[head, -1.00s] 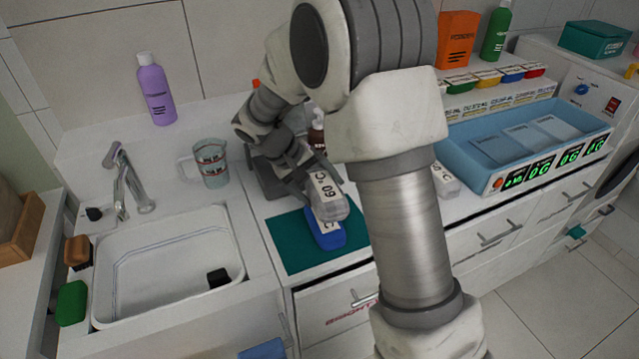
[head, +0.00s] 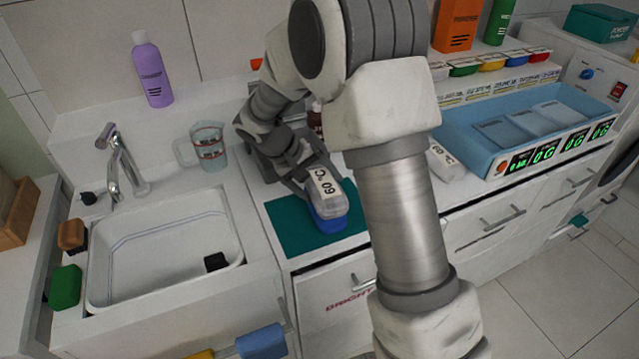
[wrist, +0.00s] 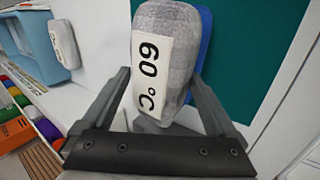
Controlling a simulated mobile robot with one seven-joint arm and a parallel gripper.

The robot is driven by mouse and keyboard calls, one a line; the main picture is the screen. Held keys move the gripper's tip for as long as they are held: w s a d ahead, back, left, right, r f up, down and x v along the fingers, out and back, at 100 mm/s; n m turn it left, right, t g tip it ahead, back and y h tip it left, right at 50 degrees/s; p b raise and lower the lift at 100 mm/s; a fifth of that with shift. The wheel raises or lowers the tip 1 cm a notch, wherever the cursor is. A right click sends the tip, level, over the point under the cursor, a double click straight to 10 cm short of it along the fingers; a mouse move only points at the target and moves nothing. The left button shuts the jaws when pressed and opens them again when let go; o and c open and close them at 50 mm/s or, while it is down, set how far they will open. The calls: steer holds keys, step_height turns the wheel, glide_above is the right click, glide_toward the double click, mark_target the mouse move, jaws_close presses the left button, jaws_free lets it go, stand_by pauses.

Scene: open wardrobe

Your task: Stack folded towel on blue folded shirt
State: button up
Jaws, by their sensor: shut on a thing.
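The folded towel (head: 333,205), grey with a white "60 °C" label, is between the fingers of my gripper (head: 312,190). It also fills the upper middle of the wrist view (wrist: 172,30). My gripper (wrist: 160,85) is shut on its sides. The blue folded shirt (head: 328,224) lies on a teal mat (head: 285,222), directly under the towel. Only its front edge shows in the head view, and a blue strip shows beside the towel in the wrist view (wrist: 204,38). The towel appears to rest on it, but contact is hard to confirm.
A sink (head: 160,245) and a measuring cup (head: 207,147) are to the left, with a purple bottle (head: 152,70) behind. Another grey "60" item (head: 445,160) lies right of my arm, beside a blue tray (head: 455,130). Bare mat shows left of the shirt.

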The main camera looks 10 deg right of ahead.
mark_target(319, 182)
steer(key=shift+s+f+b, duration=0.15)
steer(key=shift+f+b, duration=0.2)
steer(key=shift+f, duration=0.15)
steer(key=shift+s+f, duration=0.15)
steer(key=shift+f, duration=0.15)
steer(key=o, duration=1)
steer(key=shift+f+b, duration=0.1)
steer(key=shift+b, duration=0.2)
steer(key=shift+o, duration=0.2)
steer(key=r+p, duration=0.1)
steer(key=r, duration=0.1)
steer(key=r+p, duration=0.2)
steer(key=r, duration=0.1)
steer(key=r+p, duration=0.2)
steer(key=r, duration=0.1)
steer(key=shift+w+r, duration=0.25)
steer(key=shift+w, duration=0.05)
steer(key=shift+r+p, duration=0.4)
steer(key=shift+r, duration=0.15)
